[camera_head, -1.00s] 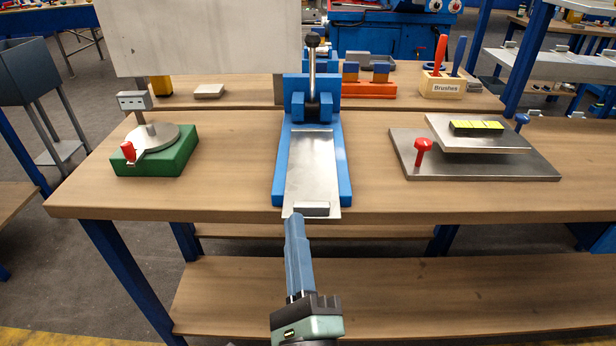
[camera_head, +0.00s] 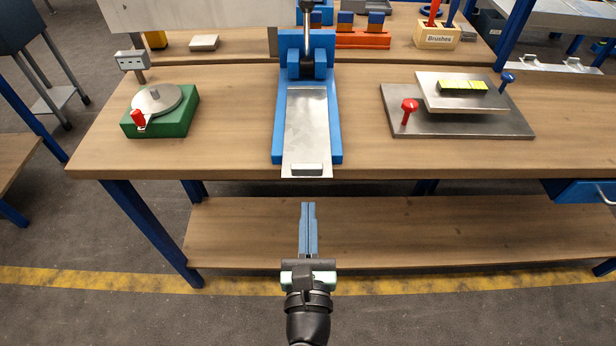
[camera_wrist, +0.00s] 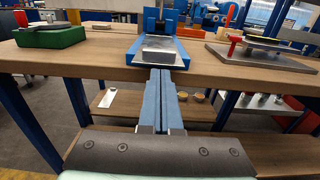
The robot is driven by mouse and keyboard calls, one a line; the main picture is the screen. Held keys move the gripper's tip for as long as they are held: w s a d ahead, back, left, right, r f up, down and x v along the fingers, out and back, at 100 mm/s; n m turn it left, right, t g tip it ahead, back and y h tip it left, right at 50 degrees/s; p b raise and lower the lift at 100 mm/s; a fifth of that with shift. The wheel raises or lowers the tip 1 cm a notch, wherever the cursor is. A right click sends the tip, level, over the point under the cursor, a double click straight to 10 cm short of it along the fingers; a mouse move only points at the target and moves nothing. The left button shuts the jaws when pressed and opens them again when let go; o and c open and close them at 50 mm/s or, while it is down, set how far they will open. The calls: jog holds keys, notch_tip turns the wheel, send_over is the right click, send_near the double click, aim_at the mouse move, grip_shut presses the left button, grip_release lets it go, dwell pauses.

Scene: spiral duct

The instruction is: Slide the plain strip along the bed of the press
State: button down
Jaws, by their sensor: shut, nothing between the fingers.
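The plain strip (camera_head: 307,128) is a flat grey metal sheet lying on the blue bed of the press (camera_head: 280,140). Its near end reaches past the bed and the bench's front edge, with a small raised block (camera_head: 307,169) on it. The press has an upright lever and blue blocks at its far end. My gripper (camera_head: 308,206) is shut and empty, in front of the bench and apart from the strip. In the wrist view, my shut fingers (camera_wrist: 160,72) point toward the strip's near end (camera_wrist: 160,50).
A green base with a round plate (camera_head: 160,105) stands on the left of the bench (camera_head: 230,160). A steel plate fixture (camera_head: 450,125) with red and blue knobs stands on the right. A lower shelf (camera_head: 400,225) runs under the bench. A brush holder (camera_head: 437,36) stands behind.

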aim_at(308, 172)
jog(key=w+p, duration=0.1)
jog(key=w, duration=0.6)
jog(key=shift+s, duration=0.1)
